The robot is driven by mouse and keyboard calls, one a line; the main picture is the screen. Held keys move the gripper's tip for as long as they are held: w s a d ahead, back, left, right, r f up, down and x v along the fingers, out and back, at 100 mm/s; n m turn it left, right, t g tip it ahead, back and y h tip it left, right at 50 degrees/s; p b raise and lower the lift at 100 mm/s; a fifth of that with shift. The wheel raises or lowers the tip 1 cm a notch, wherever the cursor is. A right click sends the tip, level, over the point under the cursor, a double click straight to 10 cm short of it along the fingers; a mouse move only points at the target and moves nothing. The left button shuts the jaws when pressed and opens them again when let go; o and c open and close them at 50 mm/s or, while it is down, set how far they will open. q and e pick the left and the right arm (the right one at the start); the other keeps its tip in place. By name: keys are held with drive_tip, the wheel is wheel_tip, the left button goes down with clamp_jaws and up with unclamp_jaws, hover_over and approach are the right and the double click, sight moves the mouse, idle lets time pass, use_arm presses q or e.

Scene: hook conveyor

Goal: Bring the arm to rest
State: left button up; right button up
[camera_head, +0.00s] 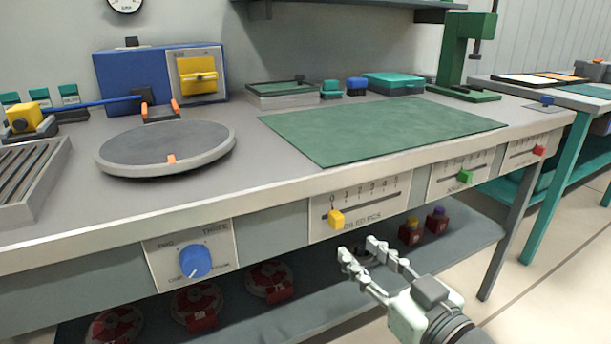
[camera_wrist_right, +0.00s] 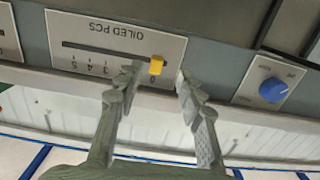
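My right gripper (camera_head: 361,257) is open and empty in front of the bench's front edge, a little below and right of the yellow slider knob (camera_head: 336,219). The knob stands near the 0 mark of the "OILED PCS" scale panel (camera_head: 385,198). In the right wrist view the fingers of my right gripper (camera_wrist_right: 158,80) are spread, with the yellow knob (camera_wrist_right: 156,65) seen between and beyond their tips. I cannot see contact with the knob. My left gripper is not in view.
Left of the scale is a blue rotary knob (camera_head: 195,260). Sliders with a green knob (camera_head: 464,177) and a red knob (camera_head: 539,150) are farther right. A green mat (camera_head: 380,128) and a round turntable (camera_head: 205,142) lie on the bench. Red reels (camera_head: 197,304) sit on the lower shelf.

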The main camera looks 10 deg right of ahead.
drive_tip(key=s+d+f+m+g+h+p, duration=0.1)
drive_tip(key=s+d+f+g+h, duration=0.2)
drive_tip(key=f, duration=0.7)
drive_tip(key=s+d+f+g+h+p, duration=0.15)
drive_tip(key=f+g, duration=0.25)
drive_tip(key=f, duration=0.7)
use_arm(q)
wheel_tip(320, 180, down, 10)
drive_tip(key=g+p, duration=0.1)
drive_tip(key=p, duration=0.1)
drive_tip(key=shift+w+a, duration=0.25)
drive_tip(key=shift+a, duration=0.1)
use_arm(e)
drive_tip(key=s+d+f+g+h, duration=0.1)
drive_tip(key=s+d+f+g, duration=0.2)
drive_tip(key=s+f, duration=0.3)
drive_tip(key=s+d+f+m+g+h, duration=0.1)
drive_tip(key=s+d+f+g+h, duration=0.1)
drive_tip(key=s+f, duration=0.4)
drive_tip(key=d+g, duration=0.1)
drive_tip(key=d, duration=0.1)
drive_tip(key=shift+s+d+f+g, duration=0.15)
drive_tip(key=shift+s+d+g, duration=0.15)
drive_tip(key=shift+s, duration=0.1)
